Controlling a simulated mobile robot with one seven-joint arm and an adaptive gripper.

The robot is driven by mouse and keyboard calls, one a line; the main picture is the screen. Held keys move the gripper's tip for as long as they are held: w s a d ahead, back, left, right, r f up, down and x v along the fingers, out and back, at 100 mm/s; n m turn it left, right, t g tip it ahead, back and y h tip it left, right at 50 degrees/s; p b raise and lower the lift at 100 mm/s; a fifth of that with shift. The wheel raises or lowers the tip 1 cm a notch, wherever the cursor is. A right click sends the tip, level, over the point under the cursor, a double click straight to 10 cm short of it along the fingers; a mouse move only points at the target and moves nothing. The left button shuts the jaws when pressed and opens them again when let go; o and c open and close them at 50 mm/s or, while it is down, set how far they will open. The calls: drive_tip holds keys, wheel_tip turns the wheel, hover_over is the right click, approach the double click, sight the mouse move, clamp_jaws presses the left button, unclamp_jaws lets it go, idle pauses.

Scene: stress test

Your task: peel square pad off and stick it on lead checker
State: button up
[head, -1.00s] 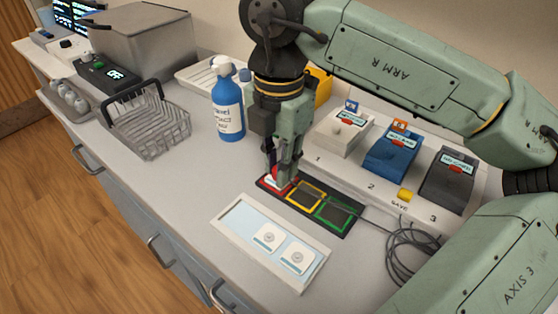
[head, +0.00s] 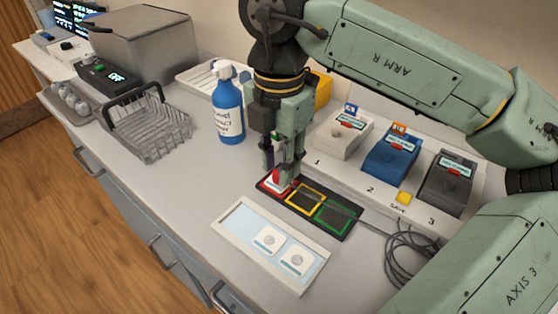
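The lead checker is a black strip (head: 345,233) with red, yellow and green framed squares, lying on the counter. A white pad with a red top (head: 275,181) sits at its red square, at the left end. My gripper (head: 282,172) points down over that square, its fingers apart on either side of the pad. Exact contact with the pad is hard to tell. A pale tray (head: 236,217) lies in front of the checker. Two white square pads with round centres, one in the middle (head: 268,241) and one at the right (head: 297,261), lie on it; its left part is bare.
A blue bottle (head: 228,112) stands left of my gripper. A wire basket (head: 150,125) is farther left. White, blue (head: 391,153) and dark (head: 447,183) devices stand on a numbered ledge behind. A grey cable (head: 402,262) coils right of the checker. Counter left of the tray is clear.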

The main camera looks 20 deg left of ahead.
drive_tip(key=shift+r+p, duration=0.75)
drive_tip(key=shift+r, duration=0.7)
drive_tip(key=shift+o, duration=0.6)
drive_tip(key=o, duration=0.5)
drive_tip(key=shift+c, duration=0.2)
drive_tip(key=shift+r, duration=0.1)
drive_tip(key=shift+r+p, duration=0.85)
drive_tip(key=shift+r, duration=0.55)
